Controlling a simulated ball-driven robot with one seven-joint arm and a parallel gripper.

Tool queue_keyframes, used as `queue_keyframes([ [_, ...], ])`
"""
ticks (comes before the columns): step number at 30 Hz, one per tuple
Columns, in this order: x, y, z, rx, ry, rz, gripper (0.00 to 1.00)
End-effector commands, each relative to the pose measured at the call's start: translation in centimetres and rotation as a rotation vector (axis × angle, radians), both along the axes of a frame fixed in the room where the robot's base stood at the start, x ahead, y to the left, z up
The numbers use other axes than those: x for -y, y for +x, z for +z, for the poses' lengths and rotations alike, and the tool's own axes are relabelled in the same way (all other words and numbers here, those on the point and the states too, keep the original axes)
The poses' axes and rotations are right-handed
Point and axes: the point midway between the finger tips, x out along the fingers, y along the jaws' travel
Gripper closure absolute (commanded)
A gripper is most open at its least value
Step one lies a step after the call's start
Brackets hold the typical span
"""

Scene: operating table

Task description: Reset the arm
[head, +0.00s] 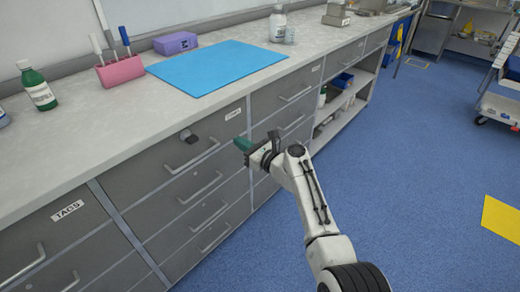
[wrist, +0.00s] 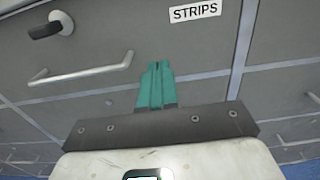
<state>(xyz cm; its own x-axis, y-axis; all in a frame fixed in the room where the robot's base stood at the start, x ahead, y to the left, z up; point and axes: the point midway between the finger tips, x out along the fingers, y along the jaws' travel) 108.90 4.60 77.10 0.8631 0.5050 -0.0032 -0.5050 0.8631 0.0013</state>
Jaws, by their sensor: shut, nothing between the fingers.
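My gripper (head: 242,143) has teal fingers and is at the end of my white arm, in front of the grey drawer fronts below the counter. In the wrist view, my gripper (wrist: 160,70) has its two fingers together with nothing between them. Behind it in that view are a drawer handle (wrist: 82,74) and a label reading STRIPS (wrist: 195,12). I cannot tell how far the fingertips are from the drawer front.
The counter (head: 75,130) holds a blue mat (head: 218,67), a pink holder (head: 121,72), a purple box (head: 175,43) and bottles (head: 38,88). A dark knob (head: 188,136) sticks out from a drawer. Blue floor (head: 420,140) is open on the right; a cart (head: 500,105) stands farther off.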

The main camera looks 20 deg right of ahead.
Motion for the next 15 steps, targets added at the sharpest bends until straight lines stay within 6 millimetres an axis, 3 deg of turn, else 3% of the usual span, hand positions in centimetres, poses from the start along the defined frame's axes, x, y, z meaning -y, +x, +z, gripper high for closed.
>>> queue_keyframes([
  [9,2.7,-4.5,0.2,0.0,0.0,-0.003,1.0],
  [15,3.6,-5.9,0.0,0.0,0.0,-0.003,1.0],
])
